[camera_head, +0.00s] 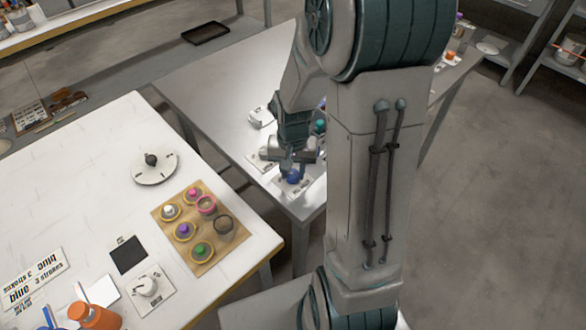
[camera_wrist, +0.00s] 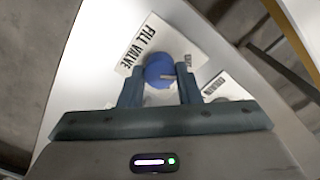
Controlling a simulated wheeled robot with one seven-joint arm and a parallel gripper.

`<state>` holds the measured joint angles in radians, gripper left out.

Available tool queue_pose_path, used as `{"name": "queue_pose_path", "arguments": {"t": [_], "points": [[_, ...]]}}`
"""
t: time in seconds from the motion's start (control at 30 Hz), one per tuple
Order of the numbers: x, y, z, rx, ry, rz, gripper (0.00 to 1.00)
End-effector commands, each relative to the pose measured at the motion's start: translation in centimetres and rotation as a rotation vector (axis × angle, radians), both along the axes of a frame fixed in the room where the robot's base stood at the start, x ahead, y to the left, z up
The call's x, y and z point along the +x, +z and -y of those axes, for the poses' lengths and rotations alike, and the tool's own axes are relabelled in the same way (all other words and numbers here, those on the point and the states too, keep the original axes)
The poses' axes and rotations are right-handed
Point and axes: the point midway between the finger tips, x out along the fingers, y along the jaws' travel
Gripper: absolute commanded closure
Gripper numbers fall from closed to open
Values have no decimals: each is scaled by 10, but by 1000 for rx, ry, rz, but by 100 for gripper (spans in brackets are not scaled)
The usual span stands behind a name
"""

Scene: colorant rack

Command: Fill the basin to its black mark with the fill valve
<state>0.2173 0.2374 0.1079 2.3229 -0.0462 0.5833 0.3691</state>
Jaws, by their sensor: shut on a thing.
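The fill valve's blue round knob (camera_wrist: 160,71) sits between my gripper's two fingers in the wrist view, beside a white label reading FILL VALVE (camera_wrist: 150,42). The blue knob also shows in the head view (camera_head: 293,176), at the near end of the grey table. My gripper (camera_wrist: 161,92) is shut on the knob from above; it also shows in the head view (camera_head: 290,168). A second label, partly covered and seeming to read DRAIN (camera_wrist: 216,86), lies to the right of the knob. I cannot make out the basin or its black mark; my arm hides much of that table.
A white table (camera_head: 95,190) at the left holds a wooden board (camera_head: 213,262) with several small coloured pots, a round dial (camera_head: 155,167) and an orange bottle (camera_head: 95,316). A black tray (camera_head: 206,32) lies at the back. Open floor (camera_head: 480,190) is at the right.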

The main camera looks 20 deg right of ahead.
Motion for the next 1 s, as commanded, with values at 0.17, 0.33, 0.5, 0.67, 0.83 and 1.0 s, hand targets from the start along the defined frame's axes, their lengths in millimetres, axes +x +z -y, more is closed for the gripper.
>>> {"name": "queue_pose_path", "arguments": {"t": [0.17,0.33,0.5,0.67,0.83,1.0], "points": [[0,0,0,1,155,1,92],[0,1,0,1,246,1,92],[0,1,0,1,265,1,92],[1,1,0,0,264,1,92],[0,0,0,0,263,1,48],[0,0,0,0,262,1,48]]}}
